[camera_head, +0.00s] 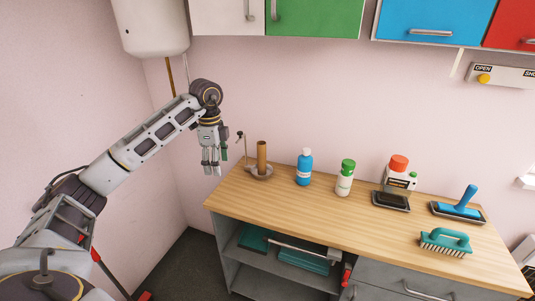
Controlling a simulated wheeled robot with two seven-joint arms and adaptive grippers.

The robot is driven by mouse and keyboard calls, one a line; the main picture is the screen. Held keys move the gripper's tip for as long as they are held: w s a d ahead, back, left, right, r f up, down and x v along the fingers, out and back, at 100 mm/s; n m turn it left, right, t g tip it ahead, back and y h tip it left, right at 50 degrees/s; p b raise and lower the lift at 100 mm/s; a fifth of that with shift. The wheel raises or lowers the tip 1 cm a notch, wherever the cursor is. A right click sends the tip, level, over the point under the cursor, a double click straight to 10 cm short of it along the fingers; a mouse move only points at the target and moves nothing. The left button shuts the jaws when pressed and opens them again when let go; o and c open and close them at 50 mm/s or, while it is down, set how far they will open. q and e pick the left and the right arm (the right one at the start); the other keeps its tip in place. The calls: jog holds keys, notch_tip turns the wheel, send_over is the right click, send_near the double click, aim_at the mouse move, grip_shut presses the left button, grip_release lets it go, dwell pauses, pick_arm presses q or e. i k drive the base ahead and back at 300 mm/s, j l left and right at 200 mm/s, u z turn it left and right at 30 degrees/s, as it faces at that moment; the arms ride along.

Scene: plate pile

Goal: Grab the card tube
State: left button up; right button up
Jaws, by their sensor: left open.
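The card tube (262,157) is a brown upright cylinder at the left end of the wooden bench top. It stands in or on a round grey-brown holder (258,172), which has a thin upright rod beside it. My left gripper (211,168) hangs with its fingers down, left of the tube and apart from it, near the bench's left edge. It is open, with nothing visible between the fingers. My right gripper does not show.
A blue bottle (304,170) and a green-capped white bottle (345,181) stand right of the tube. Further right are a red-capped container (399,172), a blue-handled tool (461,206) and a teal brush (445,241). A white tank (150,25) and cabinets (315,15) hang above.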

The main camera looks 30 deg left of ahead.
aim_at(262, 145)
jog(key=i, duration=1.05)
